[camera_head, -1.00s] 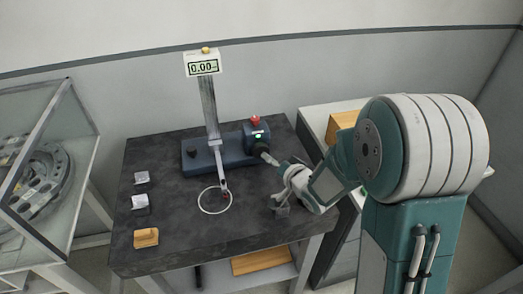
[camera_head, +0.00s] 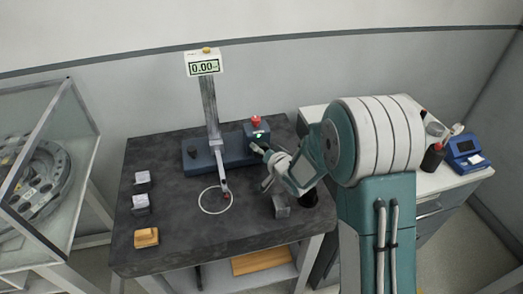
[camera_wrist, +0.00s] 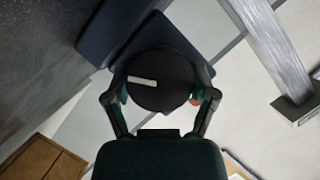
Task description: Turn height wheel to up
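The height wheel (camera_wrist: 160,80) is a black disc with a white bar mark, in the wrist view, facing the camera in front of a dark blue housing. The blue housing (camera_head: 257,133) with a green-lit display and red button stands at the right end of the stand's base in the head view. My gripper (camera_wrist: 160,98) has its two fingers spread, one on each side of the wheel. I cannot tell whether the pads touch its rim. In the head view my gripper (camera_head: 262,160) is at the housing's front right and largely hides the wheel.
The stand's post carries a display (camera_head: 204,66) reading 0.00. Below its arm lies a white ring outline (camera_head: 214,200). A grey block (camera_head: 281,206) and a black round object (camera_head: 308,197) sit by my gripper. Small blocks (camera_head: 142,202) line the table's left side. A glass case (camera_head: 45,165) stands left.

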